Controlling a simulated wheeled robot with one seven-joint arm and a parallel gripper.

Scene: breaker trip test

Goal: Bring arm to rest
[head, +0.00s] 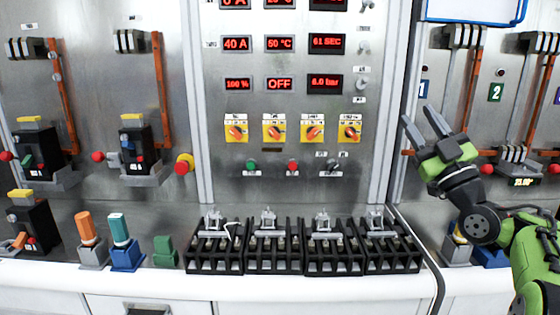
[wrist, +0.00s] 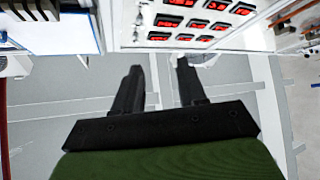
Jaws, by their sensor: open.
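My gripper (head: 424,127) is raised at the right in the head view, in front of the right-hand panel section, with its fingers pointing up and left. In the wrist view my gripper (wrist: 158,80) has its two dark fingers apart with nothing between them. It touches nothing that I can see. The green and black arm behind it comes in from the right edge in the head view.
A row of black breaker blocks (head: 272,252) stands on the white bench (head: 290,288). The control panel (head: 290,190) has red displays and yellow rotary switches. Orange (head: 87,228) and teal (head: 119,229) handled pieces stand at left. A blue-framed board (head: 470,10) hangs above my gripper.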

